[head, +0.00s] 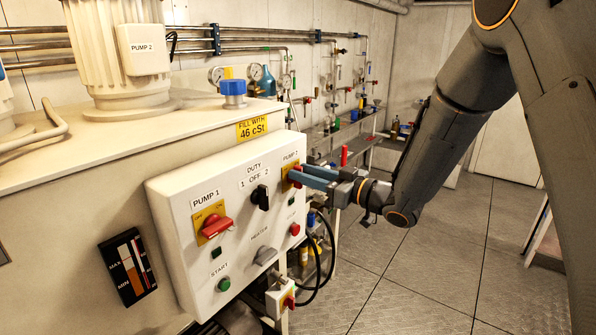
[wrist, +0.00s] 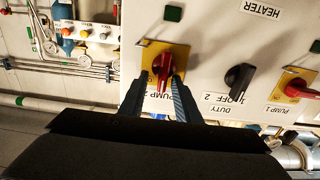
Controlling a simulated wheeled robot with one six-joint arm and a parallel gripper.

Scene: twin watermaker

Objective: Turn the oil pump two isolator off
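The pump 2 isolator is a red rotary handle on a yellow plate (head: 287,181), at the upper right of the white control box in the head view. My gripper (head: 304,176) reaches it from the right, its blue-grey fingers covering much of it. In the wrist view the red handle (wrist: 163,74) points along the fingers, nearly upright in the picture. My gripper (wrist: 158,84) has one finger on each side of the handle. Yellow plate shows between the left finger and the handle, so the fingers look open; contact on the right side is unclear.
On the same white box (head: 180,250) are the red pump 1 isolator (head: 216,226), the black duty switch (head: 261,197), a green start button (head: 224,285) and a grey heater switch (head: 266,256). Black cables (head: 330,260) hang right of the box. Open floor (head: 420,280) lies to the right.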

